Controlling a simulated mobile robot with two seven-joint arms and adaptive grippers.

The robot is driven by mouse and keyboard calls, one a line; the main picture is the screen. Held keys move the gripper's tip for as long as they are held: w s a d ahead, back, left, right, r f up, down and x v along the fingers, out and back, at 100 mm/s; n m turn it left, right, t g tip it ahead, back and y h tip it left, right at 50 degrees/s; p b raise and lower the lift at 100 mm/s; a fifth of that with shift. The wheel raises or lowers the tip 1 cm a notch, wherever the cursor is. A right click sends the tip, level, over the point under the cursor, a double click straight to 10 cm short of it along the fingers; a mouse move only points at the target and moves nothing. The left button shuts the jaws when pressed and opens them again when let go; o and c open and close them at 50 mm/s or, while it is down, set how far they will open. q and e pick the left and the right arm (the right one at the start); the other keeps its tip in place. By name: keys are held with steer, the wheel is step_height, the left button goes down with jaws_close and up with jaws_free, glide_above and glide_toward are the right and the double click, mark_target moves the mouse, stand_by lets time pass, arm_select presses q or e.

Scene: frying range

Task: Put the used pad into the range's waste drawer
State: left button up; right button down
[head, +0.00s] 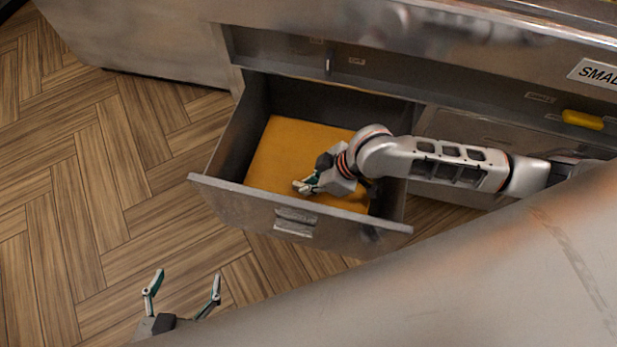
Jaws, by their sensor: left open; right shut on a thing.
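The used pad (283,150) is a flat, orange-yellow sheet inside the open waste drawer (226,193). It covers most of the drawer's floor area; I cannot tell whether it rests fully on the bottom. My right gripper (304,187) reaches in from the right, over the drawer's right wall, and is shut on the pad close to the drawer front. The gripper and wrist hide the pad's right part. My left gripper (187,276) is open and empty, low at the left, apart from the drawer and over the floor.
The drawer's grey front has a handle (295,222). The steel range (420,28) stands behind, with a dark recess above the drawer. A yellow object (582,120) lies at the right below a partly cut-off label (596,74). The wooden floor (110,200) at left is clear.

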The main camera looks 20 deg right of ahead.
mark_target(309, 197)
steer(key=shift+s+f, duration=0.1)
steer(key=shift+f, duration=0.5)
steer(key=shift+f+b, duration=0.55)
steer(key=shift+f, duration=0.95)
steer(key=shift+f+b, duration=0.45)
steer(key=shift+f, duration=1.1)
arm_select(q)
steer(key=d, duration=0.1)
steer(key=d+r, duration=0.1)
steer(key=w+d+b, duration=0.1)
steer(key=shift+r+t+h, duration=0.15)
steer(key=shift+t+h, duration=0.15)
steer(key=shift+h, duration=0.1)
arm_select(e)
step_height(309, 197, down, 4)
steer(key=shift+r, duration=0.1)
arm_select(q)
steer(key=shift+w+d+r, duration=0.1)
steer(key=shift+w, duration=0.05)
